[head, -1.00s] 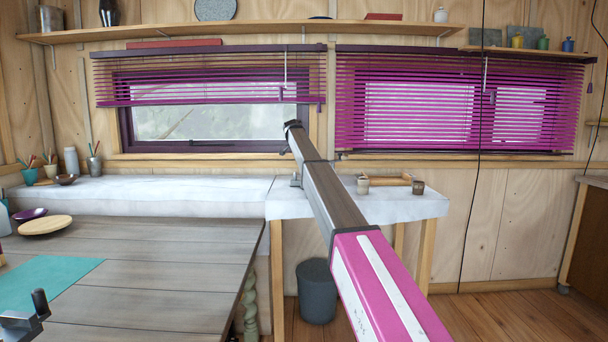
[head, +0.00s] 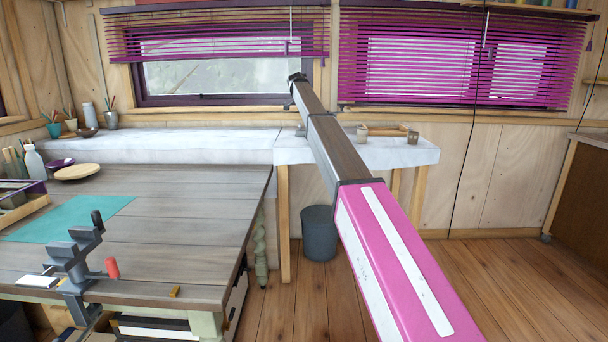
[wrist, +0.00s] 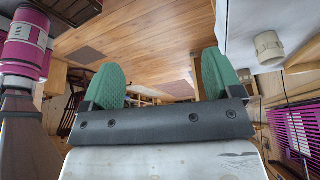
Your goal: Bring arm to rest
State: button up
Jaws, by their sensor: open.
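My arm (head: 385,245) shows in the head view, a pink and white link leading into a brown link that reaches toward the window over the white counter. Its far dark joint (head: 297,78) stands in front of the window's lower right part. My gripper (wrist: 162,80) shows in the wrist view with its two green fingers wide apart and nothing between them. I cannot make out the gripper in the head view.
A wooden workbench (head: 180,215) with a grey vise (head: 75,255) and teal mat (head: 75,217) stands left. The white counter (head: 200,147) runs below the window; small pots (head: 362,133) stand on it. A grey bin (head: 319,233) is below. Floor at right is clear.

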jog(key=s+d+f+n+y, duration=0.1)
jog(key=s+d+f+n, duration=0.2)
jog(key=s+f, duration=0.65)
jog(key=s+d+f+n, duration=0.4)
jog(key=s+f, duration=0.2)
jog(key=f, duration=0.6)
jog(key=s+d+f+n+y, duration=0.1)
jog(key=s+d+f+n, duration=0.2)
jog(key=s+f, duration=0.6)
jog(key=s+d+f+n, duration=0.2)
jog(key=s+f, duration=0.5)
jog(key=s, duration=0.4)
jog(key=s+d+f+n+y, duration=0.1)
jog(key=s+f+n, duration=0.4)
jog(key=s, duration=0.6)
jog(key=s+d+f+n+t+y, duration=0.1)
jog(key=s+d+f+n, duration=0.2)
jog(key=s+f, duration=0.5)
jog(key=s+n, duration=0.1)
jog(key=s, duration=0.2)
jog(key=shift+f, duration=0.4)
jog(key=shift+d, duration=0.1)
